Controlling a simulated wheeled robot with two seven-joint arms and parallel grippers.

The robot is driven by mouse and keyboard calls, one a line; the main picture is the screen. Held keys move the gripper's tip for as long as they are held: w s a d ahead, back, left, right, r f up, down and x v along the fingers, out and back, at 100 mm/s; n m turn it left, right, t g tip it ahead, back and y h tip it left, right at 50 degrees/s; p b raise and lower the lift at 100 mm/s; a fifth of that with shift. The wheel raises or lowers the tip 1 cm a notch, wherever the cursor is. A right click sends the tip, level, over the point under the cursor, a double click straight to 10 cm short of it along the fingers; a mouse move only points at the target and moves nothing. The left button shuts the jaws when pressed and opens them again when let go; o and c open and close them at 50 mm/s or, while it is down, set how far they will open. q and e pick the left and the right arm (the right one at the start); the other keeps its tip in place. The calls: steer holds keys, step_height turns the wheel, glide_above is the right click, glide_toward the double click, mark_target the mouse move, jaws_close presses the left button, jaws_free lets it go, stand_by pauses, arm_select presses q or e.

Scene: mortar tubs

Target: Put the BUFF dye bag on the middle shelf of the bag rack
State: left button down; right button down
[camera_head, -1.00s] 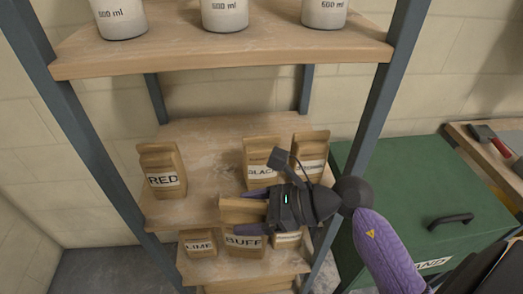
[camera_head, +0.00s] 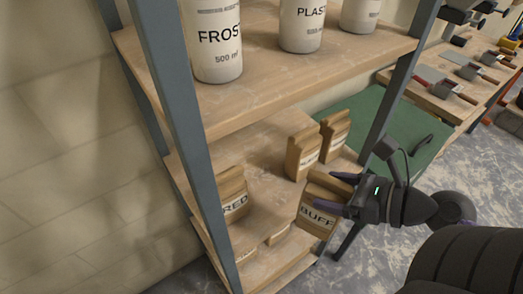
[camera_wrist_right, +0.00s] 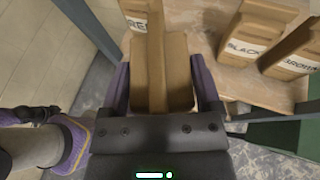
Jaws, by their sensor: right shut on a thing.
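The BUFF dye bag (camera_head: 318,214) is a brown paper bag with a white label. My right gripper (camera_head: 345,194) is shut on it from the right, and its fingers also flank the bag (camera_wrist_right: 165,80) in the right wrist view. The bag is at the front edge of the middle shelf (camera_head: 265,190) of the bag rack; I cannot tell whether it touches the board. The RED bag (camera_head: 233,195) stands to its left on that shelf. My left gripper is absent from the head view; a dark part of mine at the wrist view's left edge is unclear.
Two bags, BLACK (camera_wrist_right: 250,38) and BROWN (camera_wrist_right: 295,52), stand on the middle shelf's right side. White tubs (camera_head: 215,45) stand on the shelf above. Blue-grey posts (camera_head: 180,100) frame the rack. Bare board shows between RED and the right-hand bags. A green cabinet (camera_head: 375,120) is beyond.

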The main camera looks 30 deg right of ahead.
steer(key=w+a, duration=0.1)
steer(key=w, duration=1.5)
step_height(320, 180, down, 7)
steer(key=b, duration=0.2)
steer(key=shift+w+a, duration=0.2)
steer(key=shift+w, duration=0.1)
steer(key=shift+f, duration=0.1)
